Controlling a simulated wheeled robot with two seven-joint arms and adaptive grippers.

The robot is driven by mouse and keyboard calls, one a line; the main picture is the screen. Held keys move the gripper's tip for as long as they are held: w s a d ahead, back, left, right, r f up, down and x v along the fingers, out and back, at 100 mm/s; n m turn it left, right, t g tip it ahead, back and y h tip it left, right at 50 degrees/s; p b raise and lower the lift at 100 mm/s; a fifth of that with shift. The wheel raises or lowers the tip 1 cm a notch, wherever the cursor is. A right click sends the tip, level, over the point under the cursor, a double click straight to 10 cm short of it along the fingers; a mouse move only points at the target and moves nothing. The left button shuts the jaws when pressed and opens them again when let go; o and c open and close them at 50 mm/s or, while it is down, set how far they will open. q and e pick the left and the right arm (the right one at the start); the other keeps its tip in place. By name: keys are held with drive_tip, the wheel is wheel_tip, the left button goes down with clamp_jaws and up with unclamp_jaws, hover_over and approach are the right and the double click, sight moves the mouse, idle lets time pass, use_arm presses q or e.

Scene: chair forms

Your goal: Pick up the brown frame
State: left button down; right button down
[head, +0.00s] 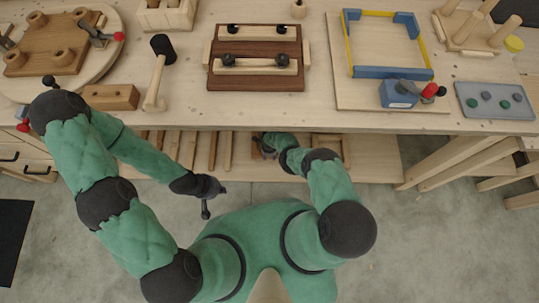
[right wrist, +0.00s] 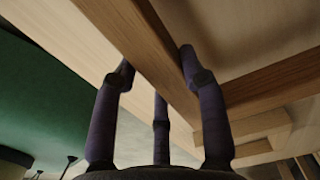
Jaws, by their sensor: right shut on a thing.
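In the right wrist view, the brown frame (right wrist: 145,42) shows as a dark wooden bar running diagonally between my fingers, with a second brown bar meeting it at the right. My right gripper (right wrist: 157,72) is shut on the first bar, with fingers on both sides of it. In the head view, my right gripper (head: 266,147) is low at the lower shelf, just under the bench's front edge and partly hidden. The rest of the frame is hard to make out there. My left gripper (head: 207,203) hangs in front of the bench, away from the frame; its fingers are too small to judge.
The bench top (head: 190,112) above carries a dark slatted board (head: 255,84), a mallet (head: 158,75), a blue and yellow edged board (head: 385,40) and a grey tray (head: 497,101). Upright slats (head: 212,150) stand left of my right gripper. Wooden trestle legs (head: 465,160) are at right.

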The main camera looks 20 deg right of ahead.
drive_tip(key=s+a+r+p, duration=0.2)
drive_tip(key=s+r+p, duration=0.8)
drive_tip(key=p, duration=0.7)
drive_tip(key=shift+s, duration=1.9)
drive_tip(key=shift+a, duration=0.1)
